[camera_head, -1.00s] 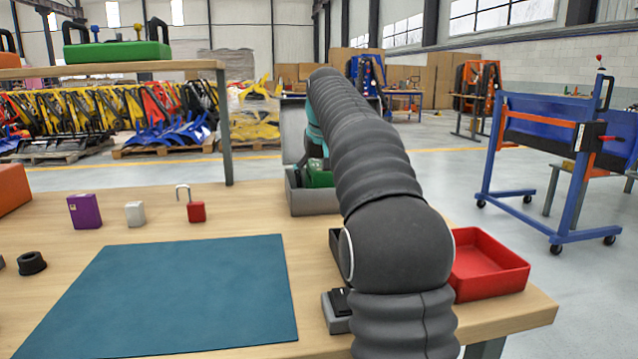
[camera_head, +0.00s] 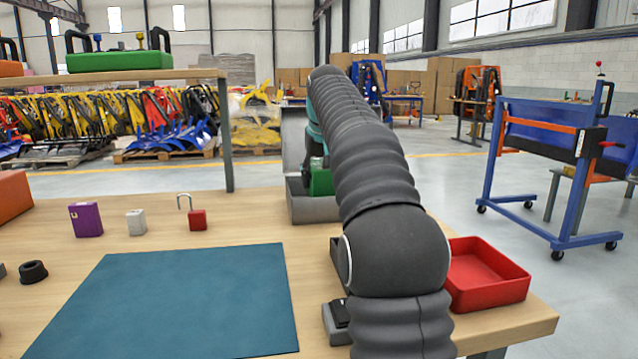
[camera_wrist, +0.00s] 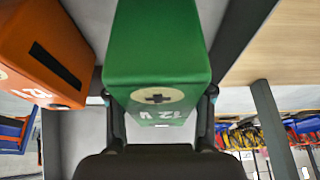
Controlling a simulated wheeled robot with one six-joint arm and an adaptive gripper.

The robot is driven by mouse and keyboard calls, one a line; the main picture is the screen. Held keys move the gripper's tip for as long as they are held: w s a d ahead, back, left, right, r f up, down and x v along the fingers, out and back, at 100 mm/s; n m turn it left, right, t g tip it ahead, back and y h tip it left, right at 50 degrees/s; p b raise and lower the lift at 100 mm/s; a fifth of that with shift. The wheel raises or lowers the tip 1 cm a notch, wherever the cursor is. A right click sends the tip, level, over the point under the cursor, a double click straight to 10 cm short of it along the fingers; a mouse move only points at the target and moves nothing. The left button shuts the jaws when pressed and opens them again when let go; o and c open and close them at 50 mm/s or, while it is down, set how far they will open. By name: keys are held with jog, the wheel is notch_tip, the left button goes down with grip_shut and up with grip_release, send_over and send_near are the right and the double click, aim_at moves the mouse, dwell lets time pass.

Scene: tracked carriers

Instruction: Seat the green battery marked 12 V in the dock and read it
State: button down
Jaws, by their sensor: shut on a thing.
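In the head view, part of a green block (camera_head: 321,182) shows at the grey dock (camera_head: 312,209), beside my arm. My arm hides most of it and the gripper's fingers, so I cannot tell whether it is fully seated. An orange battery (camera_wrist: 45,50), also marked 12 V, stands to the left in the wrist view. No reading is visible.
A red tray (camera_head: 487,275) lies right of my arm. A blue-green mat (camera_head: 180,305), purple block (camera_head: 86,219), grey block (camera_head: 136,222) and red padlock (camera_head: 197,219) lie to the left. A shelf (camera_head: 150,79) holds another green item (camera_head: 118,61).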

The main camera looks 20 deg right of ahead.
notch_tip(320, 180, up, 3)
jog(key=shift+p, duration=0.5)
jog(key=s+d+r+p, duration=0.1)
jog(key=s+d+r, duration=0.5)
jog(key=s+d, duration=0.1)
jog(key=shift+s+d+r, duration=0.3)
jog(key=shift+s+d, duration=0.05)
jog(key=shift+s, duration=0.55)
jog(key=shift+d, duration=0.1)
